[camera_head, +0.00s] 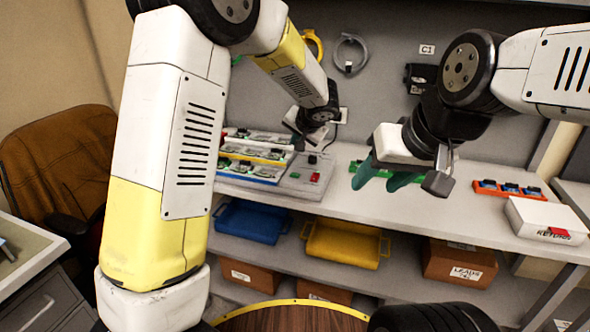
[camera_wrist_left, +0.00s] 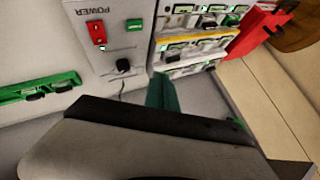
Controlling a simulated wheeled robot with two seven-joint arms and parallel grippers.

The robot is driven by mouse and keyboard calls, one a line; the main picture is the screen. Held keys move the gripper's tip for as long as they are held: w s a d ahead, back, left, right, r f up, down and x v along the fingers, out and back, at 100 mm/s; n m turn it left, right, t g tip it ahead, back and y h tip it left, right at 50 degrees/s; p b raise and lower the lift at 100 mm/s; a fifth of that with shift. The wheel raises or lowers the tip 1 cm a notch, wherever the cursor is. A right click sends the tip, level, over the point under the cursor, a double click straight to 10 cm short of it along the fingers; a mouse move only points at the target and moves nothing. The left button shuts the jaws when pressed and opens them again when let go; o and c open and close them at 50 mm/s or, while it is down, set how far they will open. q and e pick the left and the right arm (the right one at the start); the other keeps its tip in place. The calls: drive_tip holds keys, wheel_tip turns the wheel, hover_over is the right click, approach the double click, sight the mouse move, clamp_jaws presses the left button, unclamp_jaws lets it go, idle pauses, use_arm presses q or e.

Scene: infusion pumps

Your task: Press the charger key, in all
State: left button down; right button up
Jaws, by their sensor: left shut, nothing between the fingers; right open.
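The charger (camera_head: 290,183) is a pale grey unit on the bench, with rows of docked modules. Its bare right-hand panel carries a green key (camera_head: 312,159) and a red switch (camera_head: 314,177). In the left wrist view the panel appears upside down, with the green key (camera_wrist_left: 134,25), the red switch (camera_wrist_left: 97,32) beside the word POWER, and a black plug with a cord. My left gripper (camera_head: 299,143) is shut and empty, close to the panel's back edge; its green fingertip (camera_wrist_left: 163,92) shows apart from the green key. My right gripper (camera_head: 382,178) is open and empty over the bench, right of the charger.
A green rack (camera_wrist_left: 40,90) lies beside the charger, partly behind my right gripper in the head view. An orange-red rack (camera_head: 508,190) and a white box (camera_head: 545,220) stand at the bench's right. Blue (camera_head: 252,222) and yellow (camera_head: 343,244) trays sit on the shelf below.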

sight(296, 176)
use_arm(q)
drive_tip(key=shift+f, duration=4.25)
drive_tip(key=shift+f, duration=0.2)
drive_tip(key=shift+f, duration=0.2)
drive_tip(key=shift+f, duration=0.4)
drive_tip(key=shift+r, duration=0.8)
drive_tip(key=shift+r, duration=2.55)
